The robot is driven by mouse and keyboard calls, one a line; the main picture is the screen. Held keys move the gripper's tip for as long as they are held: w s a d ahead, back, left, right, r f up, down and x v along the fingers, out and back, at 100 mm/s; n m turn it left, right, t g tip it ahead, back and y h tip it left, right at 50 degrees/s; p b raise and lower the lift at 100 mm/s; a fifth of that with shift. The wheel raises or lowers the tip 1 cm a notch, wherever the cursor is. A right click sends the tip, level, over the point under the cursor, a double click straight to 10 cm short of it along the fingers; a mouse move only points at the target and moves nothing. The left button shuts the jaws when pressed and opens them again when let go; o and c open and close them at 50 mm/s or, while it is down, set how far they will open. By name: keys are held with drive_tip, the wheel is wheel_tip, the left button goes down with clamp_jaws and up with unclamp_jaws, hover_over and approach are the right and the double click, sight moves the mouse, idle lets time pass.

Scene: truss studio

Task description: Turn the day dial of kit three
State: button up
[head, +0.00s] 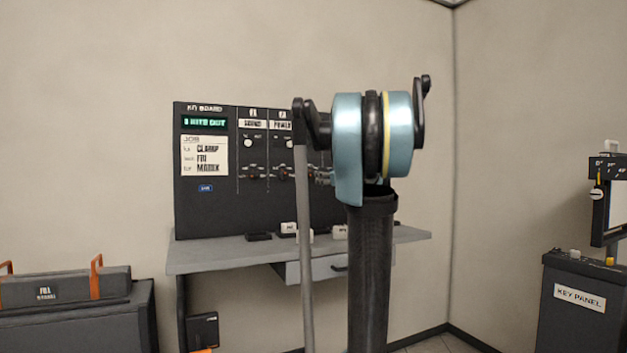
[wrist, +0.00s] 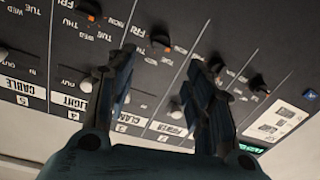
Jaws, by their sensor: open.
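The kit board (head: 205,218) stands on a desk in the head view; my arm covers its right part, kit three's column included. In the wrist view the board appears tilted and flipped. The column labelled CLAMP, number 3 (wrist: 130,120), has a dark day dial with an orange mark (wrist: 160,42), ringed by day names. My gripper (wrist: 162,57) is open, its two dark fingers either side of this dial in the picture. The dial shows clear between the tips; I cannot tell whether either finger touches it. The day it points to is too small to read.
Similar dials sit close by: the LIGHT dial (wrist: 90,10) to the left and the POWER dial (wrist: 215,66) to the right. White knobs (wrist: 87,85) lie along the columns. The desk (head: 215,257) holds small blocks. A key panel (head: 580,298) stands far right.

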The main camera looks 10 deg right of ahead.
sight(313, 175)
drive_tip(key=x, duration=1)
drive_tip(key=shift+w+a, duration=0.1)
drive_tip(key=shift+w, duration=0.25)
drive_tip(key=c, duration=1.1)
